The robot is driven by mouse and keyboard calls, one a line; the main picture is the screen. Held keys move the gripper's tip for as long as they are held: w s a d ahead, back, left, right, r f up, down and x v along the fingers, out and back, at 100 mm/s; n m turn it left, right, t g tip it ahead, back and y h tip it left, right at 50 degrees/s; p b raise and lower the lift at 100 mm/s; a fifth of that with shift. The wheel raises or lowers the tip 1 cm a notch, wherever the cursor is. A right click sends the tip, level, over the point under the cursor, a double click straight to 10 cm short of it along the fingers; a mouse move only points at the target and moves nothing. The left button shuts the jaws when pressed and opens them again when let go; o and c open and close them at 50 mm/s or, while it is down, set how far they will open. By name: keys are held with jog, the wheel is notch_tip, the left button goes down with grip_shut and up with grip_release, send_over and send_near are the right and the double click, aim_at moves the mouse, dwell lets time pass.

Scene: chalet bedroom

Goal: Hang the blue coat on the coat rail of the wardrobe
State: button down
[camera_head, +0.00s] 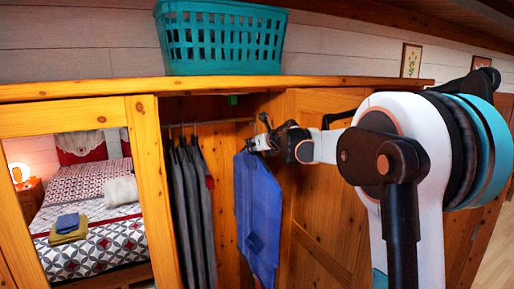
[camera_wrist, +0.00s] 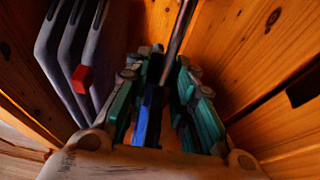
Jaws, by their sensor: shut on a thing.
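The blue coat (camera_head: 258,215) hangs down from my gripper (camera_head: 264,142) at the wardrobe's open section, in front of the inner side of the wooden door or wall. My gripper is shut on the top of the coat, near the hanger. The coat rail (camera_head: 220,121) runs across the top of the opening, with its right end close to my gripper. In the wrist view, the fingers of my gripper (camera_wrist: 160,80) close around a thin blue strip of the coat (camera_wrist: 142,122), and the metal rail (camera_wrist: 180,30) passes just beyond them. Whether the hanger hook touches the rail is unclear.
Several dark grey garments (camera_head: 190,210) hang on the rail left of the coat; one has a red tag (camera_wrist: 82,79). A wooden door (camera_head: 325,190) stands on the right. A teal basket (camera_head: 220,38) sits on top of the wardrobe (camera_head: 60,92). A framed panel at left shows a bed (camera_head: 90,190).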

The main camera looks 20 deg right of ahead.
jog(key=shift+w+a+p, duration=0.15)
jog(key=shift+w+p, duration=0.25)
jog(key=shift+w, duration=4.05)
jog(key=shift+w+a+p, duration=0.1)
jog(key=shift+w+p, duration=0.3)
jog(key=shift+w, duration=1.1)
jog(key=w+p, duration=0.4)
jog(key=w, duration=0.4)
jog(key=shift+w+a, duration=0.15)
jog(key=shift+w, duration=0.25)
jog(key=shift+r, duration=0.1)
